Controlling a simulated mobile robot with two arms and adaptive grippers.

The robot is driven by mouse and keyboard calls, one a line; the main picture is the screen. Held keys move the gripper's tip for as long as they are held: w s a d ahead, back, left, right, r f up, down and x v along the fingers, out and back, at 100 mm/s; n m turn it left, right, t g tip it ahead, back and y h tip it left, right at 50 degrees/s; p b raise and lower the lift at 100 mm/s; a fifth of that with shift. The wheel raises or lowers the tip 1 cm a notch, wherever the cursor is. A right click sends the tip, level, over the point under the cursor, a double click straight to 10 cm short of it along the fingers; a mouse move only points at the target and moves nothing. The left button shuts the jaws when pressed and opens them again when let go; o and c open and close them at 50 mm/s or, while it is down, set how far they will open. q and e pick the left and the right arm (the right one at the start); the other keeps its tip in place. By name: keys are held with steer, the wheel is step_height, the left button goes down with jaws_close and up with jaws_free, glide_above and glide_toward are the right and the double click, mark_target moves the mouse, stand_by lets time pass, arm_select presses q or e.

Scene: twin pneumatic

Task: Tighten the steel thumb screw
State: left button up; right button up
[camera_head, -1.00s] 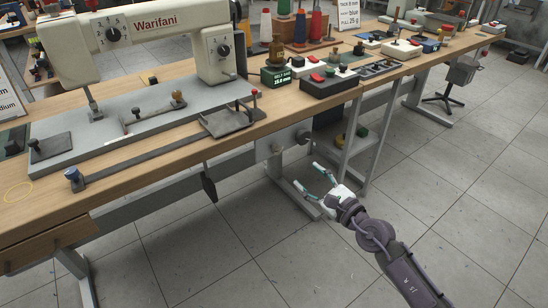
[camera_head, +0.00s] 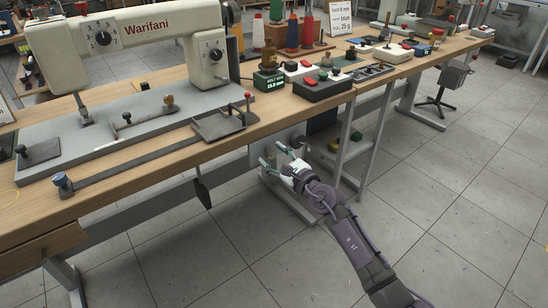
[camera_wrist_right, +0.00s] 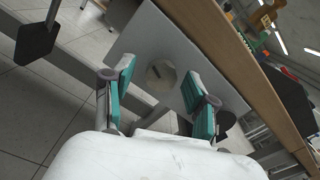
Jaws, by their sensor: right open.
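A round steel-grey knob (camera_head: 298,141), most likely the thumb screw, sits on a pale grey plate under the table's front edge. In the wrist view the knob (camera_wrist_right: 161,74) shows face-on as a round disc on the plate (camera_wrist_right: 150,38). My right gripper (camera_head: 273,156) is open and empty, its two teal-padded fingers pointing at the plate. In the wrist view the right gripper (camera_wrist_right: 157,84) has the knob framed between its fingers, beyond the tips. Whether they touch it I cannot tell. My left gripper is out of view.
The wooden table edge (camera_head: 145,164) runs above the plate. A dark pedal-like paddle (camera_head: 203,193) hangs to the left, also in the wrist view (camera_wrist_right: 35,41). A table leg and shelf (camera_head: 350,150) stand at the right. The floor in front is clear.

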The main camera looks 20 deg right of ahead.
jaws_close()
